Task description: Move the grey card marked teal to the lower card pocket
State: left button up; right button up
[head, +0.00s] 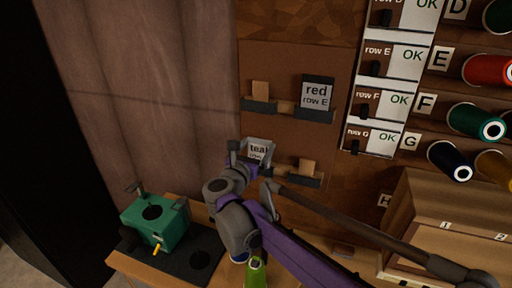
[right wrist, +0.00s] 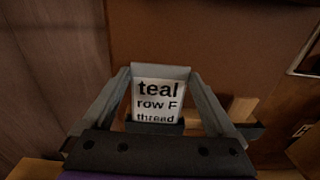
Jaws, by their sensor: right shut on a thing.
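The grey card marked teal (head: 259,149) is upright against the brown board; its text "teal row F thread" shows in the right wrist view (right wrist: 157,98). My right gripper (head: 252,164) is shut on the card, with one finger on each side of it (right wrist: 158,100). A dark pocket lip (right wrist: 170,127) crosses the card's bottom edge at the left of the lower row. I cannot tell whether the card rests on the pocket floor. The head view mostly hides this pocket behind my gripper. My left gripper is not in view.
Beside it is another lower pocket (head: 304,179) with a tan piece. A green box (head: 155,222) stands lower left. A long dark rod (head: 370,232) crosses at lower right. Thread spools (head: 470,120) are at right.

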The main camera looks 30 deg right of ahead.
jog(key=shift+f, duration=0.15)
jog(key=shift+f, duration=0.25)
jog(key=o, duration=0.5)
jog(key=shift+o, duration=0.2)
jog(key=b+v, duration=0.1)
jog(key=v, duration=1)
jog(key=shift+d+r, duration=0.1)
